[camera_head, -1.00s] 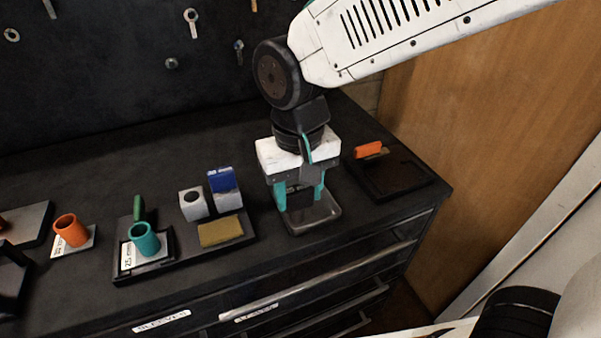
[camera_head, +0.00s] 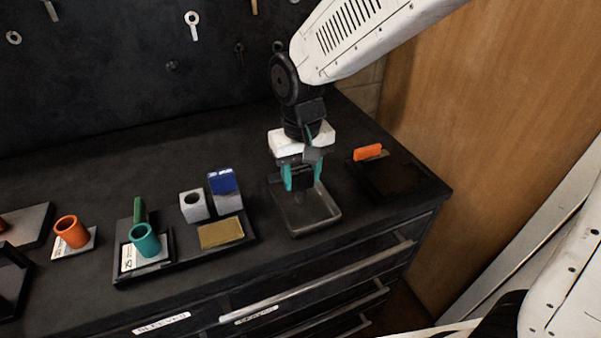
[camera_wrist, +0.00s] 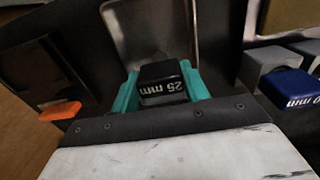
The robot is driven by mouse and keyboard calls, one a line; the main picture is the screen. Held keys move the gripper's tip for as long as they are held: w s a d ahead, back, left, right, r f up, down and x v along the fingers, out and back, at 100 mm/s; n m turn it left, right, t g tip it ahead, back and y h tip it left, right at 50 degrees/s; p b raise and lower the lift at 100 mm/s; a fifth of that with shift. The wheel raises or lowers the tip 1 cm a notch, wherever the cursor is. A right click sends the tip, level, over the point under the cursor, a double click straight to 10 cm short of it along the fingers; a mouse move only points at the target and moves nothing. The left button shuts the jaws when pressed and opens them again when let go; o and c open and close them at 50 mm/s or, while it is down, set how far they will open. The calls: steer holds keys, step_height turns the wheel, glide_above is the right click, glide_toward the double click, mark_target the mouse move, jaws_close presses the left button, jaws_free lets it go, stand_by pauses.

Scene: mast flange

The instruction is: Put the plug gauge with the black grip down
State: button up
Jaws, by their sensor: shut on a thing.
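My gripper (camera_head: 302,183) is shut on the black grip of the plug gauge (camera_wrist: 162,82), which reads "25 mm" in the wrist view. The teal fingers (camera_wrist: 162,88) sit one on each side of the grip. The gauge's lower part is hidden, and I cannot tell whether it touches anything. A shallow dark metal tray (camera_head: 306,216) lies beneath and in front of the gripper, mostly bare. The tray also shows in the wrist view (camera_wrist: 150,35), beyond the grip.
Left of the tray are a blue-grip block (camera_head: 223,182), a grey bored block (camera_head: 194,206), a brass-coloured pad (camera_head: 221,234), a teal sleeve (camera_head: 145,240) and an orange sleeve (camera_head: 71,232). At right, an orange-grip piece (camera_head: 368,152) stands by a dark holder (camera_head: 398,182).

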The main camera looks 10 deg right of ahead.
steer(key=shift+f, duration=0.15)
steer(key=o, duration=1.1)
step_height(320, 180, up, 12)
steer(key=s+d+m+t, duration=0.1)
steer(key=s+d+m, duration=0.2)
steer(key=s+d, duration=1.6)
steer(key=shift+s+d+f, duration=0.2)
steer(key=shift+s+d, duration=0.1)
steer(key=shift+d, duration=0.5)
